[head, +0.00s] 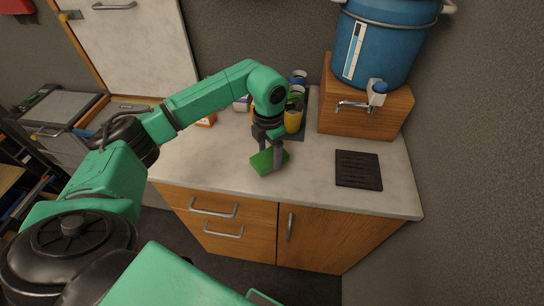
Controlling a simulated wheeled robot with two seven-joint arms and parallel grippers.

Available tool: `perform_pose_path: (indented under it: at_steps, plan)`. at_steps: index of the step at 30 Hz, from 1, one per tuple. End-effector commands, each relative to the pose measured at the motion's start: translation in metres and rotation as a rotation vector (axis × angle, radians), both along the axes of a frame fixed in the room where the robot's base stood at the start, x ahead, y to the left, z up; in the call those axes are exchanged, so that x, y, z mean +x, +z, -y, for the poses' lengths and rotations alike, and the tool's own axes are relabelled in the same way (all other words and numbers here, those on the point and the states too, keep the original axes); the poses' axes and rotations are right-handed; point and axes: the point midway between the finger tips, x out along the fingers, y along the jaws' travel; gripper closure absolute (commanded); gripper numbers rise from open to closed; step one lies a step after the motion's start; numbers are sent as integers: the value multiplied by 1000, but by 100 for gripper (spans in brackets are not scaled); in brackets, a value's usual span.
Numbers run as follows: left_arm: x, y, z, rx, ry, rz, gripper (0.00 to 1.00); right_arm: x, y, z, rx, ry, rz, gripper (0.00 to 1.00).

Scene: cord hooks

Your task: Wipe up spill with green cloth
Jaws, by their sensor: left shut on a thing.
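A green cloth (263,162) is at the front middle of the pale countertop (213,158). My left gripper (272,165) points down and is shut on the cloth. I cannot tell whether the cloth touches the countertop or is held just above it. No spill shows; the gripper and cloth may hide part of the surface. My right gripper is not in the head view.
Behind the gripper stand several cups, one yellow (294,116), on a dark tray. A blue water dispenser (378,45) sits on a wooden stand (350,112) at the back right. A black drip mat (358,170) lies before it. Countertop between cloth and mat is clear.

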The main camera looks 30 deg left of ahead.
Motion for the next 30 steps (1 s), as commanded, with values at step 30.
perform_pose_path:
  at_steps: [30]
  plan:
    - [1,53,-14,0,7,1,71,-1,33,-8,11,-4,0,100]
